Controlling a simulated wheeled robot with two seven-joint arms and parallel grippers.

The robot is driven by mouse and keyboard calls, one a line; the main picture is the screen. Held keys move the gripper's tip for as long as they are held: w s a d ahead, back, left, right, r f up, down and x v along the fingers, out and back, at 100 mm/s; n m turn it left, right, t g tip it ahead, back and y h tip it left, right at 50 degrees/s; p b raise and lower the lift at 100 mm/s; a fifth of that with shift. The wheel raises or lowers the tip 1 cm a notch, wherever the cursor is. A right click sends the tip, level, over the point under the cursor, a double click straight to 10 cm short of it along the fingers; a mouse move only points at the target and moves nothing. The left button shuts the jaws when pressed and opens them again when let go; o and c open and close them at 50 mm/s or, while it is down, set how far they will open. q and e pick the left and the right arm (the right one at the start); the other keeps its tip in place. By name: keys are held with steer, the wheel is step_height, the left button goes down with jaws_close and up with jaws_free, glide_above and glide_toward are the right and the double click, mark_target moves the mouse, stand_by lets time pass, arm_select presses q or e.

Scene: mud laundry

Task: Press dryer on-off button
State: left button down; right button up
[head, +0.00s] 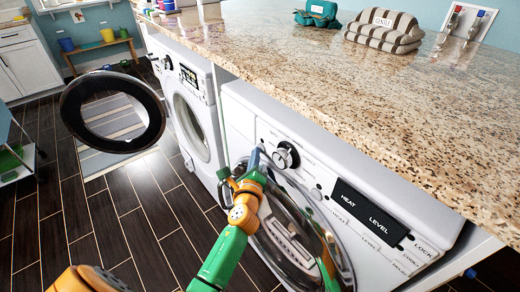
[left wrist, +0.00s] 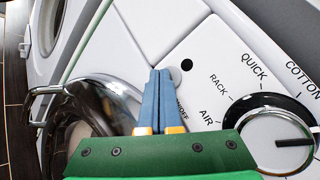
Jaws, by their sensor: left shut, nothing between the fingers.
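The dryer (head: 420,262) is the near white machine under the counter, with a knob (head: 286,156) and a dark "HEAT LEVEL" display. My left gripper (head: 254,158) is at the left end of its control panel, left of the knob. In the left wrist view, the blue fingers (left wrist: 160,74) are shut together with nothing between them. A round grey on-off button (left wrist: 176,73) shows just right of the fingertips, partly hidden by them, above a partly covered "OFF" label. The fingertips overlap the button's edge; I cannot tell whether they touch it. My right gripper is not in view.
A granite counter (head: 330,90) overhangs the panel. Another white machine (head: 184,62) stands to the left, its round door (head: 68,108) open into the room. Dark floor lies at left.

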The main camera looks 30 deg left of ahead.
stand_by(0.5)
arm_select(q)
steer(key=shift+s+a, duration=0.15)
steer(key=shift+s, duration=0.35)
steer(key=shift+p, duration=0.3)
steer(key=s, duration=0.1)
steer(key=s+a, duration=0.1)
steer(key=s, duration=0.1)
steer(key=s+a+p, duration=0.1)
steer(key=s, duration=0.1)
steer(key=shift+s+a, duration=0.15)
steer(key=shift+s, duration=0.1)
